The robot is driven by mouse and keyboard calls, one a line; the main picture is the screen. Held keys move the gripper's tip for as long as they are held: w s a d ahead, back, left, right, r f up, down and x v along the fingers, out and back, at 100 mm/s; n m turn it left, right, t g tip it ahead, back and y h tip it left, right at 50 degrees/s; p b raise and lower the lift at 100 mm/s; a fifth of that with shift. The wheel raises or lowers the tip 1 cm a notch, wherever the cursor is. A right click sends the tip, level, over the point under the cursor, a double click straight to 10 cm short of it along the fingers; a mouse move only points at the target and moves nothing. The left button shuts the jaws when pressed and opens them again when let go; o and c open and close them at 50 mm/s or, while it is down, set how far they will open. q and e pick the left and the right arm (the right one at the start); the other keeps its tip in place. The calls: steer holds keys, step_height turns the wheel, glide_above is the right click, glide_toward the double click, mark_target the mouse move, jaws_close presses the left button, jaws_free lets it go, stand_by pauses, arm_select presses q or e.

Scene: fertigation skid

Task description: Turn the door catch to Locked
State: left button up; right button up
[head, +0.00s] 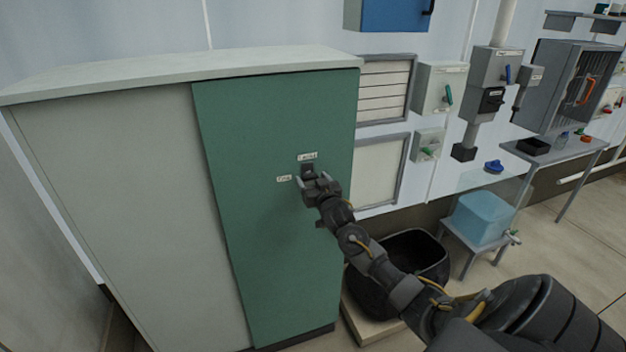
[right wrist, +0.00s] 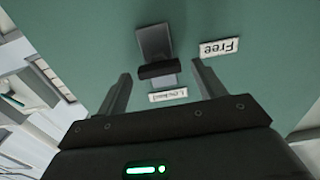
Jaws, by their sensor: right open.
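The green cabinet door (head: 270,240) carries a small dark catch (head: 307,169). A "Locked" label (head: 307,156) is above it and a "Free" label (head: 284,178) to its left. In the right wrist view, turned about upside down, the catch shows as a grey plate (right wrist: 153,42) with a dark bar (right wrist: 158,70) lying crosswise, roughly along the direction of "Free" (right wrist: 220,47); "Locked" (right wrist: 168,96) is below the bar. My right gripper (head: 314,180) is open at the catch. Its fingers (right wrist: 161,70) stand either side of the bar, with gaps. My left gripper is out of view.
The grey cabinet side (head: 110,200) is left of the door. A black bin (head: 425,255) stands on the floor beneath my right arm. A blue tank (head: 481,218) on a stand and a grey bench (head: 560,152) are farther right.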

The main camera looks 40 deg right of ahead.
steer(key=c, duration=1)
steer(key=shift+n, duration=0.4)
steer(key=n, duration=0.3)
steer(key=shift+n, duration=0.4)
steer(key=n, duration=0.4)
steer(key=shift+a+f+n, duration=0.1)
steer(key=shift+n, duration=0.2)
steer(key=n, duration=0.4)
steer(key=shift+w+p, duration=0.1)
steer(key=shift+p, duration=0.25)
steer(key=n, duration=0.4)
steer(key=shift+a+f, duration=0.1)
steer(key=shift+f, duration=0.05)
steer(key=shift+n, duration=0.5)
